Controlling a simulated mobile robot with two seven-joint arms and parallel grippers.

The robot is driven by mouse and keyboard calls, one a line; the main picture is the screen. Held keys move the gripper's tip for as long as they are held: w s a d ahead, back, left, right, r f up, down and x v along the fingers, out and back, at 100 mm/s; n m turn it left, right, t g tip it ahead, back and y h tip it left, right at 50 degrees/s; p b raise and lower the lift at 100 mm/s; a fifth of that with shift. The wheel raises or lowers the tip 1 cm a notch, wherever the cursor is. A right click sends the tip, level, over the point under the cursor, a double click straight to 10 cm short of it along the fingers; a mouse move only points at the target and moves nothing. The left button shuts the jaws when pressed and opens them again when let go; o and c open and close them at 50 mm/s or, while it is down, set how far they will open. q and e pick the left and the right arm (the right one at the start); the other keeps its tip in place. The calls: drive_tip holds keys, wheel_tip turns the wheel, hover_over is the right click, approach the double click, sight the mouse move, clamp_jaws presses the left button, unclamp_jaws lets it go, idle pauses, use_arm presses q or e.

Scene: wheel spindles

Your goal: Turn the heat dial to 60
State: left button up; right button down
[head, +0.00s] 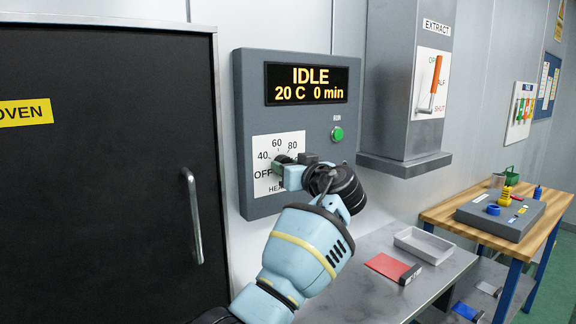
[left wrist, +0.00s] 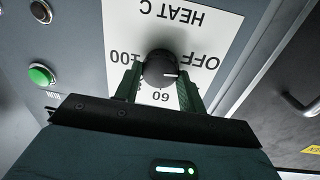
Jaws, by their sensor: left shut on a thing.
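The heat dial (left wrist: 160,68) is a round black knob with a white pointer line, on a white scale plate (head: 292,143) on the grey control panel (head: 305,120). My left gripper (head: 287,168) is shut on the dial, one finger on each side, as the left wrist view (left wrist: 160,85) shows upside down. The pointer line lies to the right there, at or close to OFF; the 40 mark is hidden by a finger. 60 sits below the knob in that view. The display (head: 306,83) reads IDLE, 20 C, 0 min. My right gripper is not in view.
A green RUN button (head: 337,134) is right of the dial. The dark oven door (head: 100,170) with its handle (head: 191,215) stands left. The extract box (head: 405,100) juts out right. A metal bench (head: 350,290) with a tray (head: 424,244) lies below.

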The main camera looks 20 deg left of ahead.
use_arm(q)
drive_tip(key=m+g+p, duration=0.1)
drive_tip(key=m, duration=0.7)
drive_tip(key=m+g, duration=0.1)
drive_tip(key=m, duration=0.7)
drive_tip(key=shift+w+d+f+y+p, duration=0.1)
drive_tip(key=shift+w+d+y+p, duration=0.1)
drive_tip(key=shift+y+p, duration=0.15)
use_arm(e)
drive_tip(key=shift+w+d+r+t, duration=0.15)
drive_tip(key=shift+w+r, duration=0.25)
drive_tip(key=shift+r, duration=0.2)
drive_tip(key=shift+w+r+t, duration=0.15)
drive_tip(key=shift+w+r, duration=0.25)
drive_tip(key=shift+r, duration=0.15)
use_arm(q)
drive_tip(key=shift+m, duration=0.3)
drive_tip(key=o, duration=1)
